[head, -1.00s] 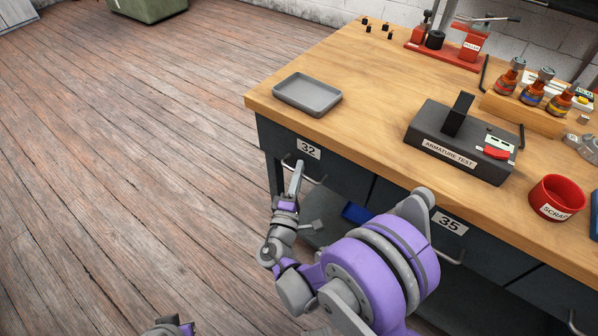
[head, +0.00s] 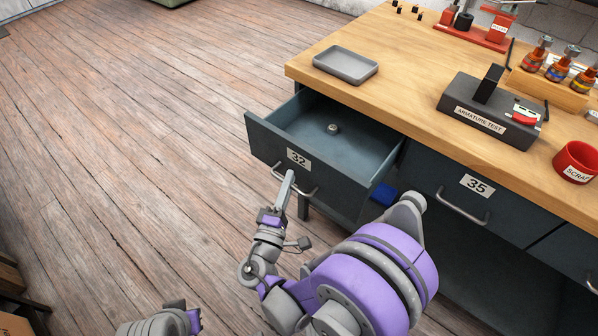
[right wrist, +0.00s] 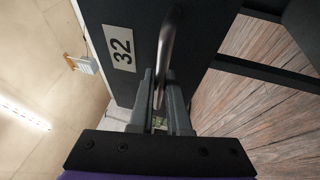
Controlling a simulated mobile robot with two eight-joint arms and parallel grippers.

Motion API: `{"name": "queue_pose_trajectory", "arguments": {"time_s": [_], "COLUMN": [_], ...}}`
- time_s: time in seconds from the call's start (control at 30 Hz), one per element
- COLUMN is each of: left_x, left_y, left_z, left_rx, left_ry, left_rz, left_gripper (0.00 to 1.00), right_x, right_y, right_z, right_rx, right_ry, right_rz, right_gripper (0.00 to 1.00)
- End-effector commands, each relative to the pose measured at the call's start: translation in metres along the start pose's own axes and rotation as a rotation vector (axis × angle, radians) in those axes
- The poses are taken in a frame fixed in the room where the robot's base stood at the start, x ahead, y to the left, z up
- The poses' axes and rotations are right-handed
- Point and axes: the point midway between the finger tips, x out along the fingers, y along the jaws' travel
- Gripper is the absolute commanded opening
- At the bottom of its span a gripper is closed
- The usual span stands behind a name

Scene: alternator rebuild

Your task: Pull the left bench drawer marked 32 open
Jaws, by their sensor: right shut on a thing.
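The left bench drawer marked 32 (head: 345,196) stands well out from the bench in the head view, with a small round metal part (head: 333,128) lying inside it. Its bar handle (head: 306,190) is on the front below the label. My right gripper (head: 287,182) is shut on that handle near its left end. In the right wrist view the fingers (right wrist: 160,100) close around the handle (right wrist: 166,50), beside the 32 label (right wrist: 121,48). At the bottom left of the head view, part of my left arm shows; its fingers are not visible.
A closed drawer marked 35 (head: 490,200) is to the right. On the wooden bench top (head: 410,100) are a grey tray (head: 346,65), the armature tester (head: 490,110) and a red scrap cup (head: 576,162). A blue object (head: 383,194) is under the bench.

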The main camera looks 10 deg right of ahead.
Motion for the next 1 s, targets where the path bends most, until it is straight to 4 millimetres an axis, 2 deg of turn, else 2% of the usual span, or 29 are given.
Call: {"name": "queue_pose_trajectory", "arguments": {"time_s": [0.03, 0.2, 0.4, 0.6, 0.93, 0.97, 1.0], "left_x": [0.001, 0.002, 0.002, 0.002, 0.002, 0.002, 0.002], "left_y": [0.000, 0.000, 0.000, 0.000, 0.000, 0.000, 0.000], "left_z": [0.000, 0.000, 0.000, 0.000, 0.000, 0.000, 0.000], "left_rx": [0.000, 0.000, 0.000, 0.000, 0.000, 0.000, 0.000], "left_ry": [0.000, 0.000, 0.000, 0.000, 0.000, 0.000, 0.000], "left_rz": [0.000, 0.000, 0.000, 0.000, 0.000, 0.000, 0.000], "left_gripper": [0.00, 0.00, 0.00, 0.00, 0.00, 0.00, 0.00], "right_x": [-0.011, -0.039, -0.058, -0.065, -0.065, -0.065, -0.065], "right_y": [0.002, 0.008, 0.012, 0.013, 0.013, 0.013, 0.013], "right_z": [-0.006, -0.017, -0.024, -0.027, -0.027, -0.027, -0.027], "right_rx": [0.003, 0.001, 0.001, -0.001, -0.001, -0.001, -0.001], "right_ry": [0.006, 0.003, 0.001, -0.001, -0.002, -0.002, -0.002], "right_rz": [-0.001, 0.000, 0.000, 0.000, 0.000, 0.000, 0.000], "right_gripper": [0.00, 0.00, 0.00, 0.00, 0.00, 0.18, 0.26]}}
